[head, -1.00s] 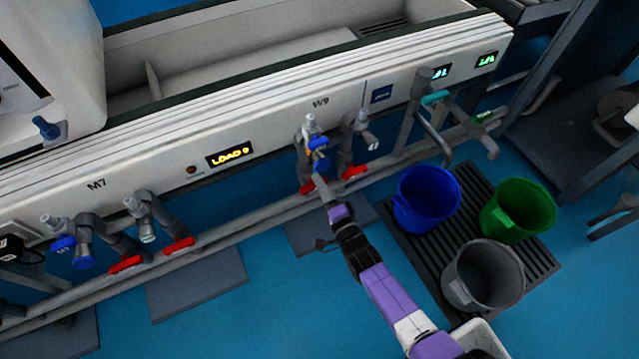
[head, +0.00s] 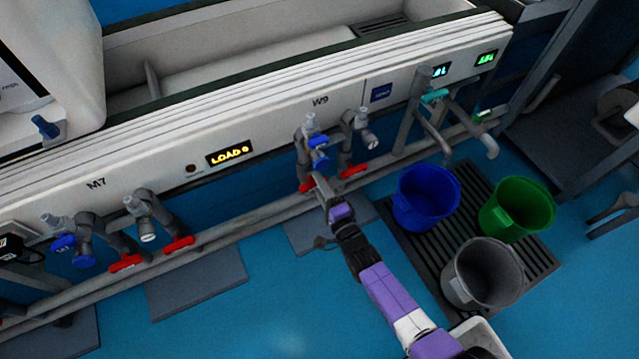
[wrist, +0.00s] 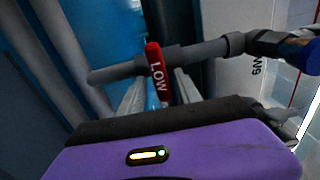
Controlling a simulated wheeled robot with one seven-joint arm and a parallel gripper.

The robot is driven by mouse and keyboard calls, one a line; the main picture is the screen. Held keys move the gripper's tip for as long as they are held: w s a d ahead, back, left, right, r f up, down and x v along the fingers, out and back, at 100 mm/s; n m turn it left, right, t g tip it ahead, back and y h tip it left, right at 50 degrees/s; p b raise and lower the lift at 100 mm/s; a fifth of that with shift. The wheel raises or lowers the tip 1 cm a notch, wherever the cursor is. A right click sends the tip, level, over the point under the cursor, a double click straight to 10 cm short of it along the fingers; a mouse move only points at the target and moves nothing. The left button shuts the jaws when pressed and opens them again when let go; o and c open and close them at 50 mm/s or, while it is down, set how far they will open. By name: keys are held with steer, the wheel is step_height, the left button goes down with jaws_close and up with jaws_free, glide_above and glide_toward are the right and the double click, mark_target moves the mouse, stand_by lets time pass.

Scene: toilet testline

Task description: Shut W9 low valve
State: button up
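The W9 low valve has a red lever marked LOW (wrist: 155,65) on a grey pipe in the wrist view. The lever lies crosswise to the pipe there. My gripper (wrist: 160,88) has its two fingers apart, one on each side of the lever's lower part; I cannot tell whether either touches it. In the head view my gripper (head: 319,182) reaches the valves under the W9 label (head: 320,102). A red lever (head: 306,185) shows just left of my fingertips, partly hidden by them.
A second red lever (head: 352,171) is close on the right. A blue-handled tap (head: 318,150) is just above my gripper. A blue bucket (head: 426,198), a green bucket (head: 517,210) and a grey bucket (head: 483,273) stand on a grate to the right. A long pipe (head: 230,228) runs below the bench.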

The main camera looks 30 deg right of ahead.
steer(key=s+p, duration=0.2)
steer(key=s, duration=0.5)
steer(key=shift+s+p, duration=0.35)
steer(key=shift+s, duration=0.05)
stand_by(0.5)
